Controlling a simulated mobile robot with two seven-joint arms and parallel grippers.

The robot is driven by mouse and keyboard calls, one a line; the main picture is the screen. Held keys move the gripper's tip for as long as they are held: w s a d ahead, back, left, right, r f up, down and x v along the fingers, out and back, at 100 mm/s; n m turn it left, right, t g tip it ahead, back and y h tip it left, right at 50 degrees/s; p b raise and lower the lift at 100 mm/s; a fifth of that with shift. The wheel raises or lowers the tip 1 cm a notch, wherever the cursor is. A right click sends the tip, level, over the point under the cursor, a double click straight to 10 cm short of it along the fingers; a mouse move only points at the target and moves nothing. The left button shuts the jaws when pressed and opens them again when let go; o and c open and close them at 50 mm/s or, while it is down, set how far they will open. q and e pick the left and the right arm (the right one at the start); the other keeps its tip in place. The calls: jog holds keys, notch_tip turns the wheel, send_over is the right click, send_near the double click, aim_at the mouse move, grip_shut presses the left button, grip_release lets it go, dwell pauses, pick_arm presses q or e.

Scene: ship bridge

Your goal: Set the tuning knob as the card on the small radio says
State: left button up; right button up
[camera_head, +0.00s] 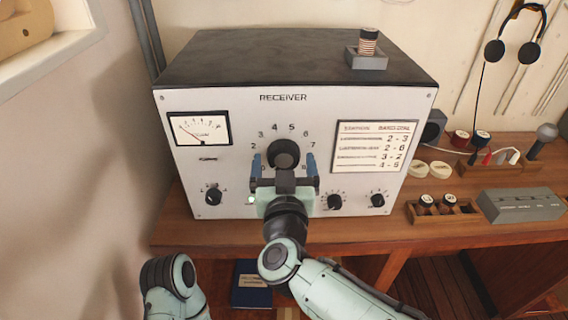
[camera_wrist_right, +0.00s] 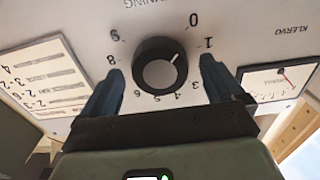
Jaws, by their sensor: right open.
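The black tuning knob (camera_head: 284,153) sits in the middle of the white RECEIVER front, inside a ring of printed numbers. In the right wrist view the knob (camera_wrist_right: 160,66) has a white mark pointing up-right, towards the 0 and 1; which one is unclear. My right gripper (camera_head: 284,165) is open, its blue fingers on either side of the knob, apparently apart from it. A printed card (camera_head: 375,146) on the receiver's right lists number pairs such as 2-3 and 4-5. A grey device (camera_head: 515,206) at right may be the small radio; its lettering is too small to read. My left gripper is not in view.
The receiver (camera_head: 210,100) stands on a wooden desk (camera_head: 180,236). Its front has a meter (camera_head: 200,129) and small black knobs (camera_head: 214,196) below. A wooden holder (camera_head: 442,212) with black-and-white knobs and a microphone (camera_head: 545,133) are at right. Headphones (camera_head: 495,50) hang on the wall.

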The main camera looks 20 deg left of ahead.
jog(key=shift+w, duration=0.1)
jog(key=c, duration=1)
jog(key=shift+c, duration=0.2)
jog(key=m, duration=0.4)
jog(key=shift+b, duration=0.3)
jog(key=m+b, duration=0.1)
jog(key=m, duration=0.3)
jog(key=shift+f, duration=0.1)
jog(key=m+b, duration=0.2)
jog(key=m, duration=0.3)
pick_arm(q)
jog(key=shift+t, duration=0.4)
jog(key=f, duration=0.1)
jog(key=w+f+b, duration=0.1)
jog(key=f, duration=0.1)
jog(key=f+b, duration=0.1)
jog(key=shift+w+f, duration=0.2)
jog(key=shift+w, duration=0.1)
pick_arm(e)
jog(key=m, duration=0.4)
jog(key=shift+m, duration=0.3)
